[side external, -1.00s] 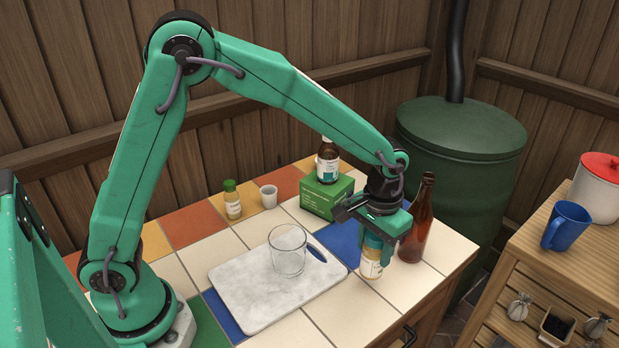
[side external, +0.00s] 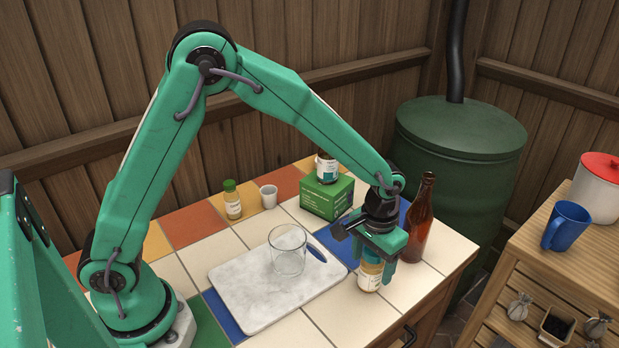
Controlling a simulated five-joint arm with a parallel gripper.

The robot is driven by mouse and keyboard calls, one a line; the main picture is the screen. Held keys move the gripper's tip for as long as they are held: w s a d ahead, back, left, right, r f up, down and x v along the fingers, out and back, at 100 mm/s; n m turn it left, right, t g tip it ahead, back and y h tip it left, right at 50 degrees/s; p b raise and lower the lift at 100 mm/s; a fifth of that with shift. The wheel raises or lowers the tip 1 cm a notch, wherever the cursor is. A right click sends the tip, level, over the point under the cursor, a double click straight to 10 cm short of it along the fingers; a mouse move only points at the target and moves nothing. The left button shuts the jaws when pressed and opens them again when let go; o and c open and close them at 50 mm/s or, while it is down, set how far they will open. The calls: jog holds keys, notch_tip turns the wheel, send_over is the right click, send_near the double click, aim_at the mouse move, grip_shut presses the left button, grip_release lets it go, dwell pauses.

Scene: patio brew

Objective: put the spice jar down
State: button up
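The spice jar (side external: 369,280), with a pale label and a yellow-orange upper part, is upright between the fingers of my gripper (side external: 374,264). My gripper points down and is shut on the jar, covering its top. The jar is at the tiled table's right part, just right of the white marble board (side external: 246,309). Its base is at or very close to the tiles; I cannot tell whether it touches.
A tall brown bottle (side external: 419,223) stands close on the right of my gripper. A clear glass (side external: 287,251) stands on the board.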

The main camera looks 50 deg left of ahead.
dwell(0.3)
notch_tip(320, 180, up, 12)
jog(key=shift+r, duration=0.2)
dwell(0.6)
dwell(0.5)
jog(key=shift+s+a+r, duration=0.15)
jog(key=shift+a, duration=0.05)
jog(key=s+a+r+t, duration=0.3)
jog(key=s+a+r, duration=0.5)
jog(key=s+a, duration=0.15)
jog(key=s+a+t, duration=0.2)
jog(key=s+a, duration=0.4)
jog(key=s, duration=0.3)
jog(key=shift+s+f+t, duration=0.3)
jog(key=shift+s+f, duration=0.05)
jog(key=shift+s, duration=0.05)
